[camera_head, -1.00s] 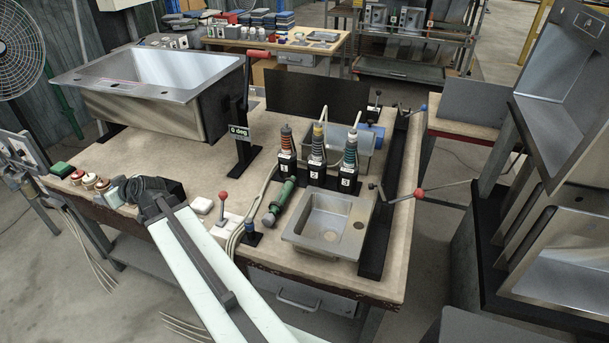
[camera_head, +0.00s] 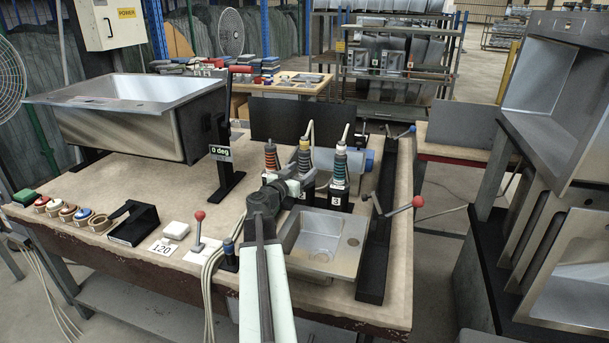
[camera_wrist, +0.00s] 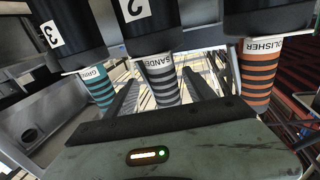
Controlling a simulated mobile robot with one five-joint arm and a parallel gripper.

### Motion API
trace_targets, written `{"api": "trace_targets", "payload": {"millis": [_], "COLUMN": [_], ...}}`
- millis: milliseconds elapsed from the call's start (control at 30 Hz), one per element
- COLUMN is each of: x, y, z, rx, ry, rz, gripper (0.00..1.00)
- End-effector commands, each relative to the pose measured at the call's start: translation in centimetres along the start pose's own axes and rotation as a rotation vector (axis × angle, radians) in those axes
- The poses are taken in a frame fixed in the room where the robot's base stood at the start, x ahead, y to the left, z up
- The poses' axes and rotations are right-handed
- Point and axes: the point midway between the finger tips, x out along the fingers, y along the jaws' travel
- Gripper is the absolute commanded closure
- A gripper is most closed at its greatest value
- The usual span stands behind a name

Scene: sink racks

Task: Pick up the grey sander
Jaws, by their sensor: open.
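The grey sander (camera_wrist: 163,85), striped grey and black with a "SANDER" label, stands in black holder 2 (camera_wrist: 143,22). In the head view the sander (camera_head: 305,158) is the middle of three upright tools, its lower part hidden by my arm. My gripper (camera_wrist: 161,77) is open in the wrist view, with one dark finger seen on each side of the sander. I cannot tell whether the fingers reach fully around it or touch it. In the head view my gripper (camera_head: 288,185) is in front of the holders.
The teal grinder (camera_wrist: 98,88) and orange polisher (camera_wrist: 256,75) flank the sander closely. A small sink (camera_head: 345,262) sits right of my arm.

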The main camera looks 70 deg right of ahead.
Motion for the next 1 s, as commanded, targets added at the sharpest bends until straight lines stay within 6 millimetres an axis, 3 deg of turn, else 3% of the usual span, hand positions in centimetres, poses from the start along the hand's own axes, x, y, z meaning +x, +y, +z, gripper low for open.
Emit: {"api": "trace_targets", "payload": {"millis": [233, 500, 700, 933, 1000], "x": [1.6, 5.8, 5.8, 5.8, 5.7], "y": [-0.3, -0.5, -0.4, -0.4, -0.4], "z": [-0.2, -0.4, -0.4, -0.4, -0.4], "rx": [0.000, 0.001, 0.001, 0.001, 0.001], "ry": [0.001, 0.001, 0.001, 0.001, 0.001], "rz": [-0.003, -0.003, -0.004, -0.004, -0.004], "gripper": [0.37, 0.37, 0.37, 1.00, 1.00]}}
